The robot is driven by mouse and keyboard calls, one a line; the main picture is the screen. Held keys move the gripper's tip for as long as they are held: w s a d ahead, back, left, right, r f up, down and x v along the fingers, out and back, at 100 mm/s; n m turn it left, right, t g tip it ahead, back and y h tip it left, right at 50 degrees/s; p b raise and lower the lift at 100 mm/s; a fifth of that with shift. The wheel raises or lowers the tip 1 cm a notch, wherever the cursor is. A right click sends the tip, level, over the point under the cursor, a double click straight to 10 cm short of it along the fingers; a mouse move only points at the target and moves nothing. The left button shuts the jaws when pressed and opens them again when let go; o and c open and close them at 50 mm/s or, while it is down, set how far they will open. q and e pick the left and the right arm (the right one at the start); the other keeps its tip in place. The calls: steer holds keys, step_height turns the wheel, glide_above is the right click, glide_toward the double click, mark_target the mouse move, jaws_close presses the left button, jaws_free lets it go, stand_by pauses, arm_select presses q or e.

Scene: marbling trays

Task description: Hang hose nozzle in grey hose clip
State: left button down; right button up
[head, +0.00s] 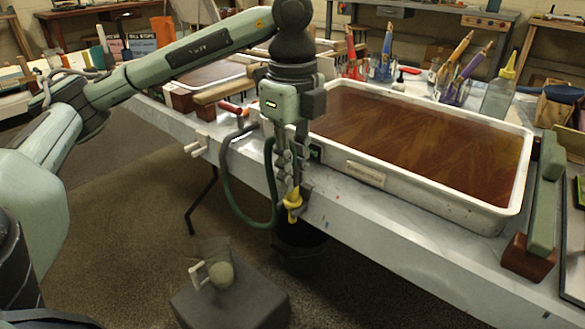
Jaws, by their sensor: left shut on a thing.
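My left gripper (291,182) points down in front of the table's front edge, shut on the yellow hose nozzle (293,201). The nozzle's lower part shows below the fingers; its upper part is hidden by them. A dark green hose (232,198) hangs in a loop to the left of the gripper. Its join to the nozzle is hidden. A small pale clip-like piece (196,146) sits on the table edge to the left, apart from the nozzle. I cannot tell whether it is the grey hose clip. My right gripper is out of view.
A large white tray (440,194) of brown liquid lies right behind the gripper. A dark bucket (300,247) stands below the nozzle. A dark box (232,302) with a pale-handled object stands on the floor in front. A green bar (541,205) lies at right.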

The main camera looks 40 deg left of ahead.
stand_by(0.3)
arm_select(q)
steer(key=c, duration=1.4)
jaws_free()
steer(key=shift+o, duration=0.2)
step_height(320, 180, up, 12)
